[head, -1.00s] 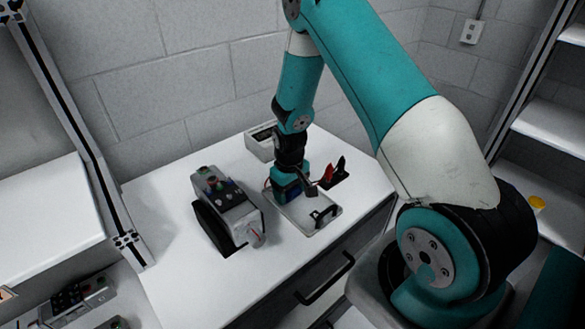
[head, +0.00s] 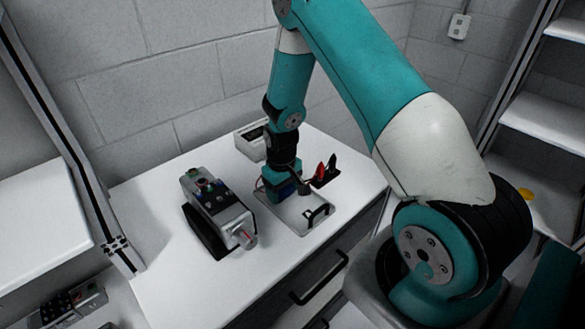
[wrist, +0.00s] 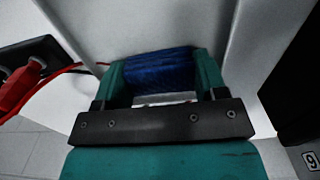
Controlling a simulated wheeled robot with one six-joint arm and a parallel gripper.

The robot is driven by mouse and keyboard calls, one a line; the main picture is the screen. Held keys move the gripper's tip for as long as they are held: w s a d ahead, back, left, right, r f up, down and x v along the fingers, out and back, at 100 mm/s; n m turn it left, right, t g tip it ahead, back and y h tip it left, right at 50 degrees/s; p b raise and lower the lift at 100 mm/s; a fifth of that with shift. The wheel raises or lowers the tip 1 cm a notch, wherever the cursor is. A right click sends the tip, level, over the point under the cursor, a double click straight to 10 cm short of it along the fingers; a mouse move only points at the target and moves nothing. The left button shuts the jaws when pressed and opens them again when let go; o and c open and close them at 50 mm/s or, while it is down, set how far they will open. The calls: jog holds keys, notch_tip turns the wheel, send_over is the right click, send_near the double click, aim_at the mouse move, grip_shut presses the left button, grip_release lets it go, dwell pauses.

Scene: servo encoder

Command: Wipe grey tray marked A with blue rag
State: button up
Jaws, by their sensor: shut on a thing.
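The shallow pale grey tray (head: 296,220) lies on the white cabinet top in the head view, with a black handle (head: 317,212) at its near right end. I cannot read a letter on it. My gripper (head: 283,196) points down over the tray's far left part. In the wrist view the gripper's teal fingers are shut on the folded blue rag (wrist: 158,66), which spans between them. The rag is low, at or just over the tray floor; contact is hard to tell. My gripper mostly hides the rag in the head view.
A grey control box (head: 217,207) with knobs stands left of the tray. Red and black plugs (head: 321,171) sit behind it at the right; a red plug (wrist: 17,90) and cable show in the wrist view. A white meter box (head: 250,140) stands behind. The front left top is clear.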

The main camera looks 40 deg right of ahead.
jog(key=shift+s+a+r+p, duration=0.1)
jog(key=shift+r+p, duration=0.25)
jog(key=shift+r, duration=0.25)
jog(key=shift+s+a+r+p, duration=0.1)
jog(key=shift+r+p, duration=0.2)
jog(key=shift+r, duration=0.25)
jog(key=shift+s+d+r+p, duration=0.1)
jog(key=shift+d+r+p, duration=0.1)
jog(key=shift+r+p, duration=1.9)
jog(key=shift+r, duration=0.8)
